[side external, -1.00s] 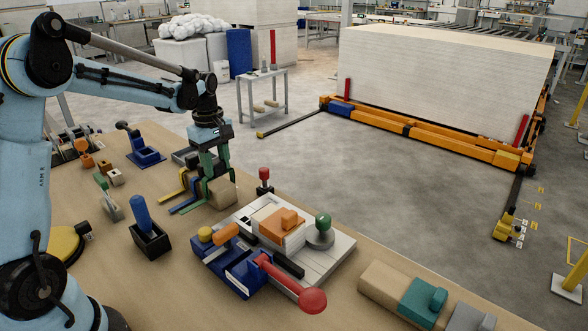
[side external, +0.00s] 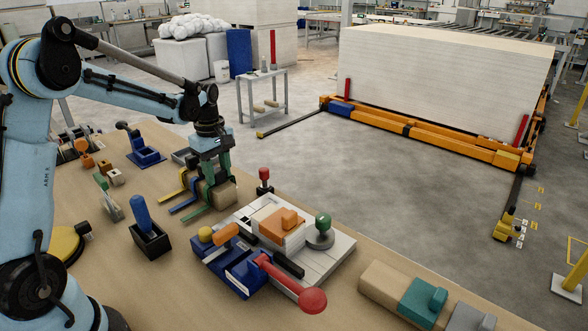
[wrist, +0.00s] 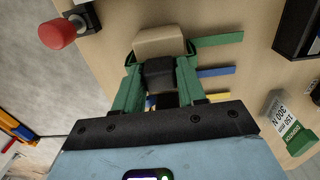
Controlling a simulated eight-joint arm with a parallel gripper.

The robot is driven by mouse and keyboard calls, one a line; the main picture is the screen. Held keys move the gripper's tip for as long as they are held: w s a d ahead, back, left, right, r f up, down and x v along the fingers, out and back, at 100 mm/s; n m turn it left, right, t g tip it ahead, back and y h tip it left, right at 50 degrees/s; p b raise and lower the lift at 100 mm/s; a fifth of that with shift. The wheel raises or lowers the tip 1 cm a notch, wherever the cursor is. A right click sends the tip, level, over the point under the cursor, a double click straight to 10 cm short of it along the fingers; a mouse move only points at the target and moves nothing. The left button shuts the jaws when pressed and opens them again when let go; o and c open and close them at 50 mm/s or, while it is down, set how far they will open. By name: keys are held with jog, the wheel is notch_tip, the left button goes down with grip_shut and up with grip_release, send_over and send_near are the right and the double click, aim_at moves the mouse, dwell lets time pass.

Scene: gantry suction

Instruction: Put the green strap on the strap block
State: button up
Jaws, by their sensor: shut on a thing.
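The strap block, a tan block (side external: 222,194), sits on the bench below my gripper (side external: 220,178); it also shows in the wrist view (wrist: 160,40). The green strap (side external: 196,214) runs out from the block's near side; in the wrist view (wrist: 218,40) it extends right. My gripper's green fingers (wrist: 160,85) are down at the block, one on each side of a black piece (wrist: 160,73). They look shut on the green strap, but the grip is partly hidden and the colours blend. The blue strap (wrist: 216,72) and yellow strap (wrist: 207,98) lie beside it.
A blue fixture with a red-knobbed lever (side external: 312,300) and a white plate with an orange block (side external: 277,225) stand to the right. A red knob (side external: 264,174) stands close to the block. A black holder with a blue handle (side external: 142,214) is at left.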

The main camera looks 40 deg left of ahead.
jog(key=shift+f, duration=0.2)
jog(key=o, duration=1.2)
jog(key=shift+c, duration=0.2)
jog(key=shift+r, duration=0.1)
notch_tip(320, 180, up, 12)
jog(key=shift+s, duration=0.15)
jog(key=shift+s+d+f+m+t, duration=1)
jog(key=shift+s+d+m, duration=0.95)
jog(key=shift+d+m, duration=1)
jog(key=shift+s+d+f+m+t, duration=0.6)
jog(key=shift+s+d+m+t, duration=1.1)
jog(key=shift+d+m, duration=1.3)
jog(key=shift+s+d+f+m+t, duration=0.8)
jog(key=shift+s+d+m, duration=1.45)
jog(key=shift+d+m, duration=0.7)
